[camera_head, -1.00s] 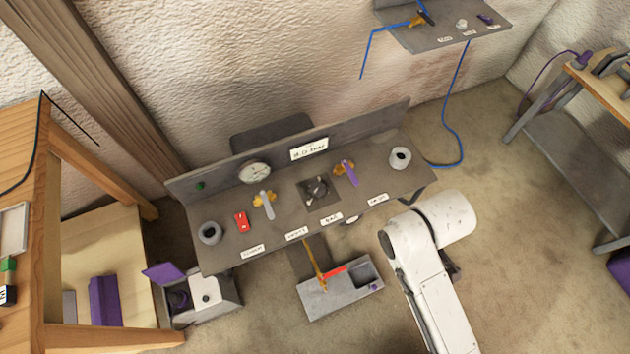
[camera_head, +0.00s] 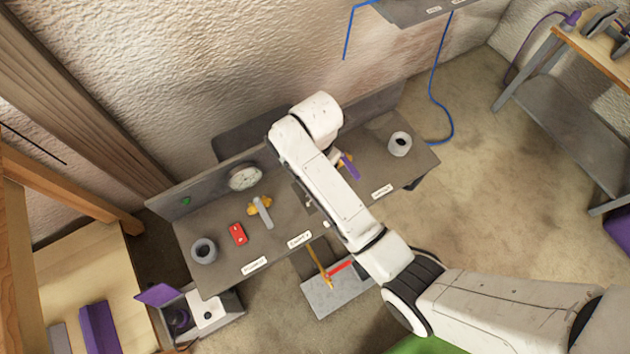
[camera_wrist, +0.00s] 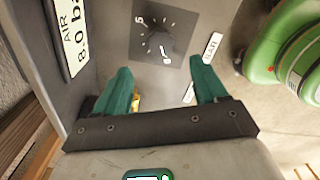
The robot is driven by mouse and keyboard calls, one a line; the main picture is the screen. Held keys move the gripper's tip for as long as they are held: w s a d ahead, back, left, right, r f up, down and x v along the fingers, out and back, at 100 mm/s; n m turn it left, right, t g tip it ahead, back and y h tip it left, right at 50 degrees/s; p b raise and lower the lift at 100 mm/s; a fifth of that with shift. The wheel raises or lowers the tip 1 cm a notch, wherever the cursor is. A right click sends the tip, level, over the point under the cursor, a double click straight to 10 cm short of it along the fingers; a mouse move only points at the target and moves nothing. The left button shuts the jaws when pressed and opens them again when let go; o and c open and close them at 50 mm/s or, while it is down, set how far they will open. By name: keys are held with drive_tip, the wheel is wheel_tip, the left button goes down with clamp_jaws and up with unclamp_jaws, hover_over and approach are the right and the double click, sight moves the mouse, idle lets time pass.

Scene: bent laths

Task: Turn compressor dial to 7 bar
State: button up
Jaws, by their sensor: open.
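The compressor dial (camera_wrist: 160,45) is a dark square plate with white tick marks and a dark knob, seen near the top of the wrist view. I cannot read its setting. In the head view my arm covers most of it; only an edge of its plate (camera_head: 303,196) shows. My gripper (camera_wrist: 161,74) has two green fingers, open and empty, apart from the dial and pointing toward it. The gripper is hidden in the head view. A sign (camera_wrist: 70,35) reading "AIR" and "8.0 ba", cut off, stands left of the dial. A "BAR" label (camera_wrist: 212,47) lies right of it.
The panel holds a round gauge (camera_head: 245,178), a yellow valve with a grey lever (camera_head: 261,210), a red switch (camera_head: 238,233), a purple-handled valve (camera_head: 349,166) and grey rings (camera_head: 204,251) (camera_head: 399,144). Below is a grey tray (camera_head: 335,294). Open floor lies to the right.

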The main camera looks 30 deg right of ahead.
wheel_tip(320, 180, down, 9)
drive_tip(key=shift+f+b, duration=0.1)
drive_tip(key=shift+b, duration=0.25)
drive_tip(key=shift+s, duration=0.1)
drive_tip(key=c, duration=1)
